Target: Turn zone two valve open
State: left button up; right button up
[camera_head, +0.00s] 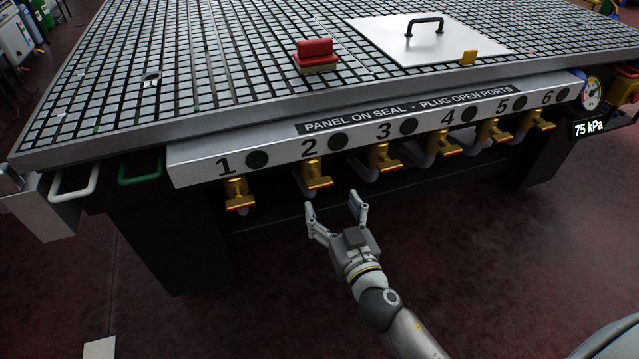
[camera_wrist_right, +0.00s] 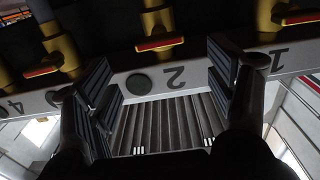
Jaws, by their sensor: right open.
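The zone two valve (camera_head: 317,174) is a brass valve with a red-edged handle under the number 2 on the table's front panel. It also shows in the right wrist view (camera_wrist_right: 158,28), upside down, with its red handle lying crosswise. My right gripper (camera_head: 334,208) is open and empty, below and slightly right of the zone two valve, apart from it. In the wrist view its two fingers (camera_wrist_right: 165,90) stand wide on either side of the number 2. My left gripper is not in view.
Similar brass valves sit on both sides: zone one (camera_head: 238,194) at left and zone three (camera_head: 383,157) at right. A gauge (camera_head: 591,93) and a 75 kPa display (camera_head: 590,128) are at the right end. A red-topped block (camera_head: 315,52) and white panel (camera_head: 432,40) lie on the grid table (camera_head: 215,95).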

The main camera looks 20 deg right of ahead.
aim_at(321, 186)
jog(key=w, duration=0.8)
jog(key=shift+w+a, duration=0.15)
jog(key=shift+w, duration=0.1)
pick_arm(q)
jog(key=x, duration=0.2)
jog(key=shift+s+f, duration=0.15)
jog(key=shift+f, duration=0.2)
pick_arm(e)
jog(key=c, duration=1)
